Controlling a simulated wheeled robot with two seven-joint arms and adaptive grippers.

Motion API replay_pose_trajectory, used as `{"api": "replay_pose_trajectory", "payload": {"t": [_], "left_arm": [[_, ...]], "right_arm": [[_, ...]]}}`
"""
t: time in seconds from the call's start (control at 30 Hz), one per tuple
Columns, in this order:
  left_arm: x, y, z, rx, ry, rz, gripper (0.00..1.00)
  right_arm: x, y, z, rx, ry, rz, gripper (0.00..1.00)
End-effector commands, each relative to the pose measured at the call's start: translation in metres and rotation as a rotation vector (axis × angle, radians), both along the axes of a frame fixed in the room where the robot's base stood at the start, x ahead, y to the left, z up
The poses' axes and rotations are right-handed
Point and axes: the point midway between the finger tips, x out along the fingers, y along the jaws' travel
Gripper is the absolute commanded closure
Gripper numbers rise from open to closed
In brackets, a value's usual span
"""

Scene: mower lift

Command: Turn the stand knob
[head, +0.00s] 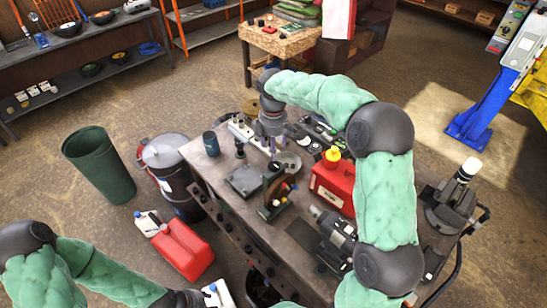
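A blue stand (482,112) with a grey control box (526,42) on top is at the right edge. I cannot make out for certain which small part is the stand knob. A small dark upright stand (274,196) is also on the workbench. My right arm arches over the bench, and its gripper (271,146) points down above the far left part of the bench, far from the blue stand. Its fingers are too small to read.
The workbench (200,178) is crowded with tools, a red can (333,185) and a vise (455,200). A green bin (100,165), a grey drum (168,170) and a red jerry can (182,250) stand left of it. Open floor lies between bench and blue stand.

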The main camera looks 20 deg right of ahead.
Motion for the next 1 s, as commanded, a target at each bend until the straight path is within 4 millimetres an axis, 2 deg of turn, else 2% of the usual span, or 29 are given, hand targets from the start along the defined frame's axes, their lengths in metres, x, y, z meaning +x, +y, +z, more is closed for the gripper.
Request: {"api": "replay_pose_trajectory", "payload": {"t": [0.3,0.5,0.7,0.93,0.97,1.0], "left_arm": [[0.001,0.0,0.007,0.0,-0.002,0.0,0.6],[0.001,0.0,0.01,0.0,-0.002,0.0,0.6],[0.001,0.0,0.01,0.0,-0.002,0.0,0.6],[0.001,0.0,0.01,0.0,-0.002,0.0,0.6],[0.001,0.0,0.01,0.0,-0.002,0.0,0.6],[0.001,0.0,0.01,0.0,-0.002,0.0,0.6]], "right_arm": [[-0.001,0.0,-0.057,0.0,0.004,0.0,0.36],[0.0,-0.001,-0.08,0.001,0.002,-0.002,0.36],[0.0,-0.001,-0.09,0.0,0.0,-0.002,0.36],[0.0,0.0,-0.09,0.001,0.0,-0.001,0.36],[0.0,0.0,-0.09,0.001,0.0,-0.001,0.42],[0.0,0.0,-0.09,0.001,0.0,-0.001,0.53]]}}
